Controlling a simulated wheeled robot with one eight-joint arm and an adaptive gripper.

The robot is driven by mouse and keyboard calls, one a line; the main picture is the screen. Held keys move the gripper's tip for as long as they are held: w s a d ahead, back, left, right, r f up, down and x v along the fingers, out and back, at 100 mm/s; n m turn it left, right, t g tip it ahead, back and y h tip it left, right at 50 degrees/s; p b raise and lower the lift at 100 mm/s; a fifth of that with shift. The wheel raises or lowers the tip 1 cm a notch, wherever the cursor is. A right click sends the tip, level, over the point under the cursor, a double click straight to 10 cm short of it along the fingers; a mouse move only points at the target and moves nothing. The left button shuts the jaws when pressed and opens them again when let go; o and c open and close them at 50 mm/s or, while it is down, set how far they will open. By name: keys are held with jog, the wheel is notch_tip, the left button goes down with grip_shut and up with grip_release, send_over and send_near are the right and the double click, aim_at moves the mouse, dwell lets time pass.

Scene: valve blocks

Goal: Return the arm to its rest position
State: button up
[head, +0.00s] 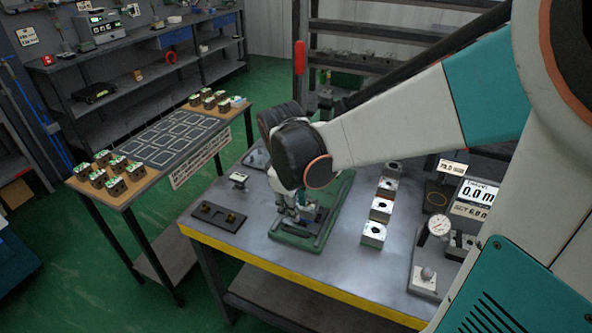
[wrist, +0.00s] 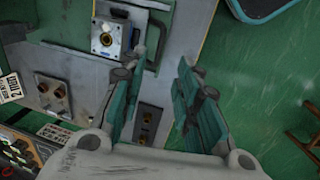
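My arm reaches from the right over the grey workbench (head: 250,250). My gripper (head: 293,208) points down beside or above a green fixture (head: 290,236), partly hiding it. In the wrist view the two teal fingers of my gripper (wrist: 160,75) stand apart with nothing between them. A metal valve block (wrist: 108,38) with a round brass-coloured bore sits in the fixture at upper left of the wrist view, apart from the fingers. The arm is stretched out, not folded.
A row of several valve blocks (head: 381,209) stands right of the fixture. A dial gauge (head: 438,226) and a display (head: 477,193) stand farther right. A dark tray (head: 212,216) lies at left. A side table (head: 165,140) holds several blocks. Green floor is clear between.

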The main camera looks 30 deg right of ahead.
jog(key=shift+s+a+r, duration=0.1)
jog(key=shift+s, duration=0.1)
jog(key=s+a+r+m+t, duration=0.2)
jog(key=s+r+m+t, duration=0.1)
jog(key=s+r, duration=0.1)
jog(key=s+a+r+m+t+y, duration=0.1)
jog(key=s+a+r+m+t, duration=0.2)
jog(key=s, duration=0.3)
jog(key=shift+s+a+r+m+y, duration=0.15)
jog(key=shift+s+r+m+y, duration=0.2)
jog(key=shift+r+m, duration=0.35)
dwell(0.9)
